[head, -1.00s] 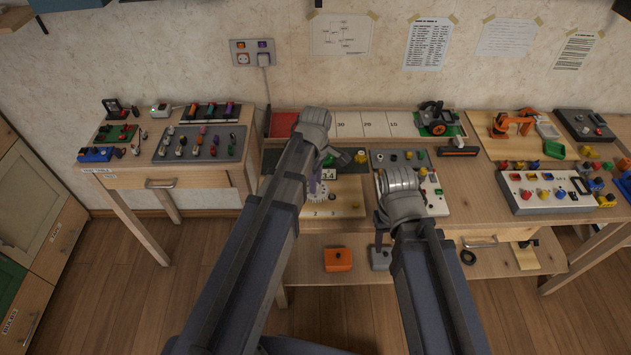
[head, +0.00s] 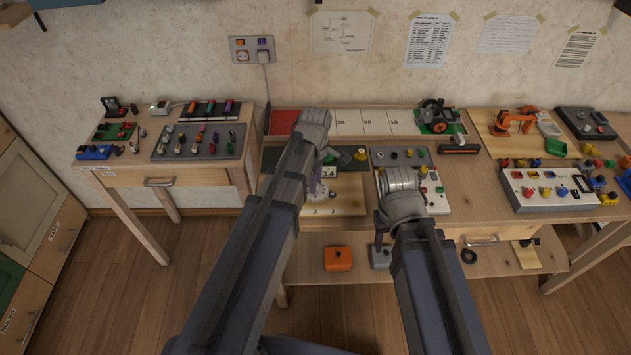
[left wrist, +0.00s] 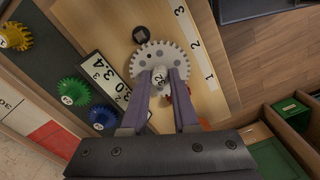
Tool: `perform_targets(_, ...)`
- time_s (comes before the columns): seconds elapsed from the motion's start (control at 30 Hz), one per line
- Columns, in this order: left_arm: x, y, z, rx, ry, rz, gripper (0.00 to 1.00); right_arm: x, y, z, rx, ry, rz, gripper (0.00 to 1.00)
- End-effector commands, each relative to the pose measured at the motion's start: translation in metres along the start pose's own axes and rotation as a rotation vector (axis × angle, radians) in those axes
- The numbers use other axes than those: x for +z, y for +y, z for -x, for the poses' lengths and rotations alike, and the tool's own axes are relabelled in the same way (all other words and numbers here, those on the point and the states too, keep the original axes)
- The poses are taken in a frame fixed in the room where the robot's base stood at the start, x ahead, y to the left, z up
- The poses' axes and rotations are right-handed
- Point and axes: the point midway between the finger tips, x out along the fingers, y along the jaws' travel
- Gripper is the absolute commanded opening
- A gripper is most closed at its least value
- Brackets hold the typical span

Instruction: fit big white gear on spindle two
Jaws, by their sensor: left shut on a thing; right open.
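The big white gear (left wrist: 158,63) is a toothed disc with holes and a raised hub. My left gripper (left wrist: 161,76) has its two purple fingers shut on the hub, and the gear is over the wooden board (left wrist: 217,100) marked 1, 2, 3. In the head view the gear (head: 313,196) is partly hidden by my left gripper (head: 317,182). The spindle under the gear is hidden, so I cannot tell whether the gear is around it. A dark square with a round centre (left wrist: 140,34) is beside the gear. My right gripper (head: 379,241) is open, mostly hidden, near the table's front edge.
Yellow, green and blue gears (left wrist: 73,91) lie on a dark mat beside the board. A reddish part shows partly behind the right finger. A white panel with coloured knobs (head: 437,201) stands right of the board. An orange box (head: 338,259) is on the lower shelf.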

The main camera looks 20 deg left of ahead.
Motion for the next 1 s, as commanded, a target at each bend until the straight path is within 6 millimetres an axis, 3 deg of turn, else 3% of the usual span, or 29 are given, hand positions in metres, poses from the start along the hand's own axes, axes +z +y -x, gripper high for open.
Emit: perform_targets(1.0,0.0,0.0,-0.01,0.0,0.0,0.0,0.0,-0.001,-0.001,-0.01,0.0,0.0,0.0,0.5)
